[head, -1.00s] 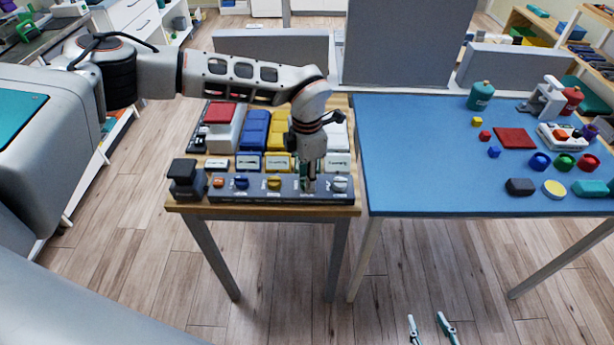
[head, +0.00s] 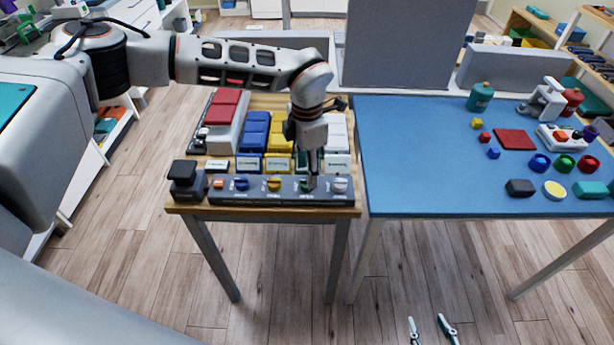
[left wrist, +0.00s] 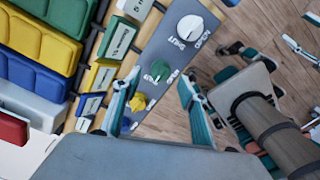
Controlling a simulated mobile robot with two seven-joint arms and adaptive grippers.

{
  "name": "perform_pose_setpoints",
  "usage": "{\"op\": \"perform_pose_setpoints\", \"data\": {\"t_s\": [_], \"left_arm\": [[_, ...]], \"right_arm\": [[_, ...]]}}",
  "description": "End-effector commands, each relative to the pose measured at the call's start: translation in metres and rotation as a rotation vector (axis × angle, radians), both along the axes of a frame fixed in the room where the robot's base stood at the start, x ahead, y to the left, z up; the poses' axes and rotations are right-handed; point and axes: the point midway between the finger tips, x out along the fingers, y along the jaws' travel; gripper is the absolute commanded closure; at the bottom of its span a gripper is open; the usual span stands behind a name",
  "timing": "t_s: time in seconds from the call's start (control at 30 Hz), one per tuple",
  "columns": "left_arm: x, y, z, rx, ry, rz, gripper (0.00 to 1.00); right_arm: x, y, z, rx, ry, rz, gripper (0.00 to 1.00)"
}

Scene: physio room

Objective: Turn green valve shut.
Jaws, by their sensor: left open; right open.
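The green valve (head: 306,185) is a small round knob on a dark grey panel (head: 222,197) at the front of the wooden table. In the left wrist view the green valve (left wrist: 160,70) sits in a row between a white knob (left wrist: 189,27) and a yellow knob (left wrist: 138,102). My left gripper (head: 311,180) points down at it and partly hides it. In the left wrist view my left gripper (left wrist: 160,82) is open, with a finger on either side of the green valve; contact cannot be told. My right gripper (head: 431,326) is open and empty over the floor.
Labelled cards and coloured bins (head: 254,130) stand behind. A blue-topped table (head: 420,160) with several small objects stands close on the right. The floor in front is clear.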

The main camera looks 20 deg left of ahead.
Motion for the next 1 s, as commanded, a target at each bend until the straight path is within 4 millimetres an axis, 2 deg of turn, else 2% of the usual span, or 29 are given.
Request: {"op": "perform_pose_setpoints", "data": {"t_s": [0.03,0.2,0.4,0.6,1.0], "left_arm": [[0.001,0.0,0.013,-0.001,-0.004,0.0,0.58],[0.001,0.0,0.047,0.0,-0.004,-0.002,0.58],[0.0,0.0,0.074,0.0,-0.001,-0.001,0.58],[0.0,0.0,0.084,-0.001,0.001,-0.001,0.58],[0.0,0.0,0.084,-0.001,0.001,-0.001,0.58]], "right_arm": [[0.0,0.0,0.0,0.001,-0.001,0.0,0.58],[0.0,0.001,0.0,0.001,-0.001,0.0,0.58],[0.0,0.001,0.001,0.002,-0.001,-0.001,0.58],[0.0,0.001,0.0,0.002,-0.001,-0.001,0.58],[0.0,0.001,0.001,0.003,-0.001,0.0,0.58]]}}
